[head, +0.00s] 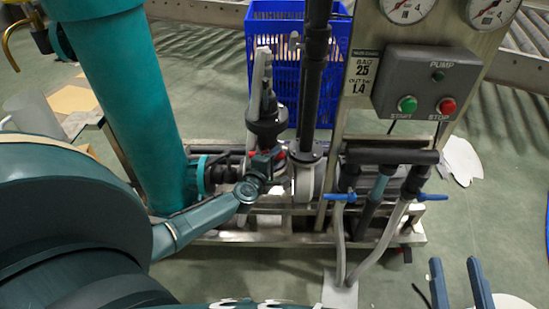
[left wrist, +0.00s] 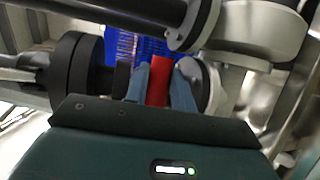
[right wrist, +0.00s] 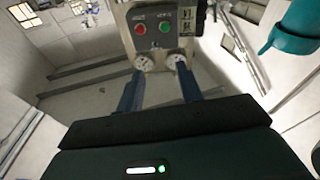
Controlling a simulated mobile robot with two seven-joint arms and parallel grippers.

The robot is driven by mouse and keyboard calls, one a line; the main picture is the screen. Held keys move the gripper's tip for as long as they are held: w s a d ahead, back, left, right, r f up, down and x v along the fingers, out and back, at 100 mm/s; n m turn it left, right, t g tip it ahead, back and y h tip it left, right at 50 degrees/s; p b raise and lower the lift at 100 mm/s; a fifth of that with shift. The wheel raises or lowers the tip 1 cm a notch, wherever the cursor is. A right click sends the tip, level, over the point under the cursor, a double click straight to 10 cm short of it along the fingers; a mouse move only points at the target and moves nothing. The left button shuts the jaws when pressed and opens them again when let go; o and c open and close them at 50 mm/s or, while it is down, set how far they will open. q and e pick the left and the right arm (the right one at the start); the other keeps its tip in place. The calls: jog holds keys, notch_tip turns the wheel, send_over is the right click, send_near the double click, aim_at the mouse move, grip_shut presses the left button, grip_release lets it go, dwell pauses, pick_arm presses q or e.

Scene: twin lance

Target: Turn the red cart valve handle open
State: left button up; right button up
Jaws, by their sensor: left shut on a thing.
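The red valve handle (left wrist: 159,84) stands between the two fingers of my left gripper (left wrist: 160,80) in the left wrist view. The fingers are shut on it. In the head view my left gripper (head: 272,160) reaches the cart's pipework from the left. It hides most of the handle, and only a small red part of the handle (head: 281,154) shows beside the fingers. My right gripper (head: 455,268) is at the lower right of the head view, open and empty, away from the cart. Its two spread fingers (right wrist: 160,90) also show in the right wrist view.
A grey pump box (head: 428,84) with green and red buttons sits on the cart's panel. Two blue levers (head: 340,197) (head: 432,197) are on lower pipes. A thick teal column (head: 135,90) stands left. A blue crate (head: 272,45) is behind. Floor at lower right is largely clear.

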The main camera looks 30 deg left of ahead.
pick_arm(q)
jog(key=shift+c, duration=0.6)
jog(key=n+t+y+b, duration=0.1)
jog(key=n+b, duration=0.2)
jog(key=n, duration=0.3)
jog(key=s+a+r+n+t+y+b, duration=0.1)
jog(key=n+t+y+b, duration=0.1)
jog(key=n, duration=0.5)
jog(key=a+r+n+t+y+b, duration=0.1)
jog(key=n+t+y+b, duration=0.1)
jog(key=n+b, duration=0.2)
jog(key=shift+s+a+n, duration=0.1)
jog(key=shift+s+n, duration=0.1)
jog(key=shift+n, duration=1)
pick_arm(e)
notch_tip(320, 180, up, 8)
jog(key=n+t+y, duration=0.2)
jog(key=n+y, duration=0.5)
jog(key=y, duration=0.1)
jog(key=shift+w+d+f, duration=0.15)
jog(key=shift+d+f, duration=0.05)
pick_arm(q)
jog(key=o, duration=1)
